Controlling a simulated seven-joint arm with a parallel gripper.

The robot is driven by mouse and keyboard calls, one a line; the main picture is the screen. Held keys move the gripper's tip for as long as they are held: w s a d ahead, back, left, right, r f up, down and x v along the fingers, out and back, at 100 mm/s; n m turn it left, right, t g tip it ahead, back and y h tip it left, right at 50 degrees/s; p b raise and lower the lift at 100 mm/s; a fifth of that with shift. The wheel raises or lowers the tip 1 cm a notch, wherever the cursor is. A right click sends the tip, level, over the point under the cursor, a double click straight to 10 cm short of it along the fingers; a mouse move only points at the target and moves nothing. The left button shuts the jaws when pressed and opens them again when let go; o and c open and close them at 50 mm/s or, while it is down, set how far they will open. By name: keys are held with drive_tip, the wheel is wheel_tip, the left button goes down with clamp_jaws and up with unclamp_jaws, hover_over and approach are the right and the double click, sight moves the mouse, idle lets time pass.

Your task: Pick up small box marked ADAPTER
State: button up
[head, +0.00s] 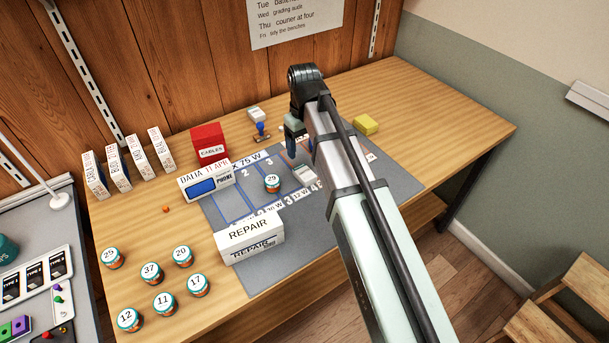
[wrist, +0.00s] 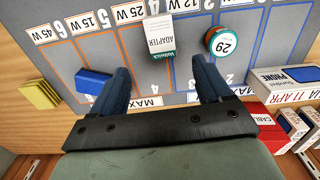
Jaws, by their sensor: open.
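The small white box marked ADAPTER (wrist: 160,34) lies on the grey mat (wrist: 105,60), with its printed label upside down in the wrist view. It also shows in the head view (head: 303,172), just left of my arm. In the wrist view my gripper (wrist: 162,78) is open and empty. Its two dark blue fingers stand apart on either side of the box's line, with the box beyond the tips. In the head view the gripper (head: 292,140) is over the back part of the mat, and one finger is partly hidden.
Tub 29 (wrist: 222,41) stands right of the box in the wrist view. A blue block (wrist: 93,81) lies near the left finger. The REPAIR box (head: 250,237), PHONE box (head: 206,182), red CABLES box (head: 208,143) and yellow block (head: 365,124) stand around the mat. Several numbered tubs stand front left.

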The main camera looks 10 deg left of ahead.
sight(303, 171)
drive_tip(key=shift+a+f, duration=0.15)
drive_tip(key=shift+f, duration=4.7)
drive_tip(key=c, duration=1.1)
drive_tip(key=shift+r, duration=0.15)
drive_tip(key=shift+c, duration=0.2)
